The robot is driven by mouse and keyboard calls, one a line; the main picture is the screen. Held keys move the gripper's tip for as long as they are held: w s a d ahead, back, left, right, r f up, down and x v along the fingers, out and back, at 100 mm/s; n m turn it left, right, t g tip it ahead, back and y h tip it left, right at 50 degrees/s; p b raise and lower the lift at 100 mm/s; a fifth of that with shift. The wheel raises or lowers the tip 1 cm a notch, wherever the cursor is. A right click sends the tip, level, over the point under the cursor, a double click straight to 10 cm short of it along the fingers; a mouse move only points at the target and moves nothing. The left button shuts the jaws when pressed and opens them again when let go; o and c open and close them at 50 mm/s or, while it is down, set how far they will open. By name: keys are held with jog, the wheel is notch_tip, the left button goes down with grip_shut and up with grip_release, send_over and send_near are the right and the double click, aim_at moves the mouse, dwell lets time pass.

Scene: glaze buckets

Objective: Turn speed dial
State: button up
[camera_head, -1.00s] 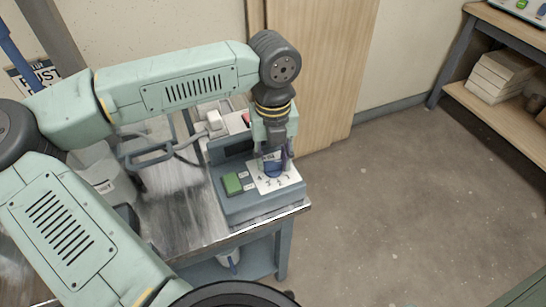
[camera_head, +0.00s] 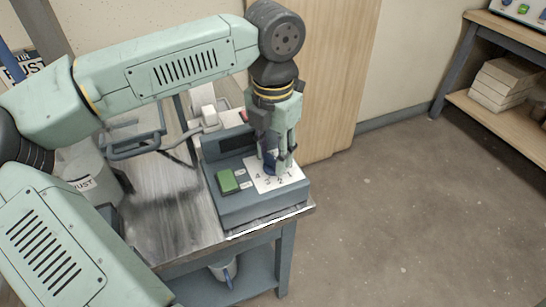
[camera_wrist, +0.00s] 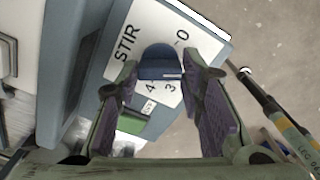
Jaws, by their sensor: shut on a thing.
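The speed dial is a dark blue knob (camera_wrist: 160,62) with a white pointer line, on a white plate marked STIR with numbers (camera_wrist: 120,42). In the head view, the knob (camera_head: 270,166) is partly hidden by my fingers. The plate is on top of a blue-grey control box (camera_head: 262,207). My gripper (camera_head: 278,167) points down over the plate, shut on the knob, one finger on each side. In the wrist view, the pointer line faces the lower right, near the 3, with the 4 to its left and the 0 to the upper right.
A green button (camera_head: 228,181) is on the box left of the plate. The box is at the right end of a worn metal table (camera_head: 165,215). A bucket (camera_head: 85,185) stands at the left. A wooden panel is behind, and open floor (camera_head: 400,210) lies to the right.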

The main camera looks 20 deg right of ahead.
jog(key=m+b, duration=0.1)
jog(key=m, duration=0.4)
jog(key=shift+m+b, duration=0.3)
jog(key=shift+b, duration=0.05)
jog(key=m+b, duration=0.1)
jog(key=m, duration=1)
jog(key=shift+b, duration=0.35)
jog(key=m, duration=0.4)
jog(key=shift+m, duration=0.4)
jog(key=shift+m+b, duration=0.3)
jog(key=o, duration=1.2)
jog(key=shift+c, duration=0.2)
jog(key=shift+r, duration=0.1)
